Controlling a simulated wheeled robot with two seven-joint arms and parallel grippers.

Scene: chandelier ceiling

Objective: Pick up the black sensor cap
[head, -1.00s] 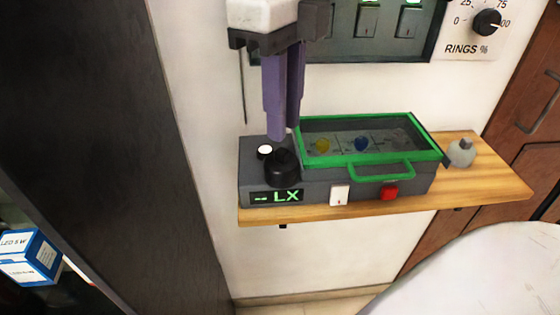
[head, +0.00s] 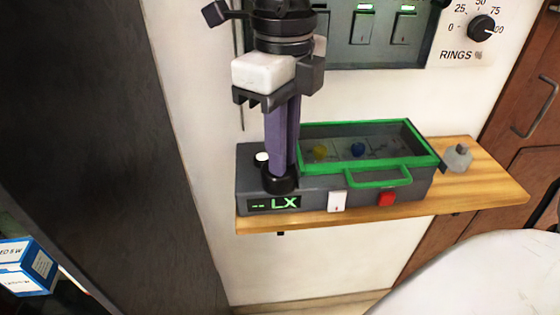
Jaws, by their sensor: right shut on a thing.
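The black sensor cap (head: 279,183) sits at the left end of the grey meter box (head: 310,199), next to a small white round sensor (head: 262,157). My right gripper (head: 281,170) comes down from above with its purple fingers shut on the cap. The fingers hide the upper part of the cap. The cap is still at the box top; I cannot tell whether it touches it. My left gripper is not in view.
The box has a green-framed clear lid (head: 368,165), a white switch (head: 337,201) and a red button (head: 387,198). It stands on a wooden shelf (head: 480,195) with a small grey knobbed object (head: 457,158). A dark panel (head: 95,150) stands close on the left.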

